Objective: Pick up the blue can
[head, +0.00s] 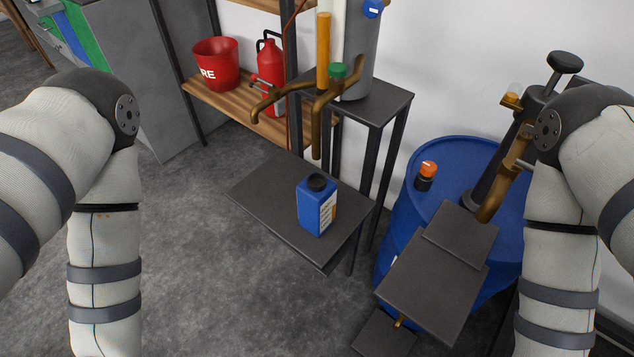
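The blue can (314,210) is a small rectangular container with a black cap and a white and orange label on its right side. It stands upright on a small dark square table (262,195) near the middle of the head view. Nothing touches it except the tabletop. My left and right arms enter at the sides and their forearms run down out of the bottom of the picture. Neither gripper is in view.
A blue barrel (405,245) stands right of the table, with dark stepped plates (432,290) in front. Behind are a taller dark stand (392,97) carrying a grey cylinder, a brass-coloured fixture (318,100), and a wooden shelf with a red bucket (216,65). Floor left of the table is clear.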

